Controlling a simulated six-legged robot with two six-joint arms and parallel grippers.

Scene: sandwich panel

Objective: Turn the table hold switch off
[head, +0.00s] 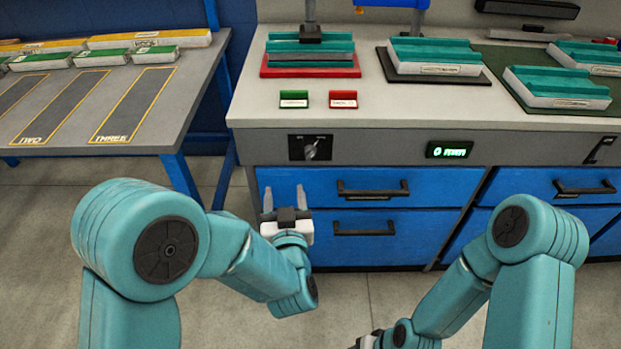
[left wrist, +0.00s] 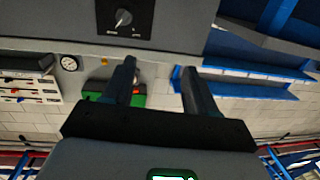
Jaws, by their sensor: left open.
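The rotary switch (head: 311,148) is a grey knob on a black plate in the grey front rail of the workbench. Small labels sit above the knob, too small to read. The knob stands slanted, and I cannot tell which label it points at. The left wrist view also shows the switch (left wrist: 123,17) at the top, beyond the fingers. My left gripper (head: 285,192) is open and empty, below and slightly left of the switch, apart from it. Its fingers also show in the left wrist view (left wrist: 158,72). My right gripper (head: 368,341) is mostly cut off at the bottom edge.
Blue drawers (head: 385,187) with dark protruding handles lie below the rail. A green display (head: 449,150) and a black rocker switch (head: 599,150) are farther right. Green (head: 294,99) and red (head: 343,99) cards lie on the benchtop. A side table (head: 100,110) stands left.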

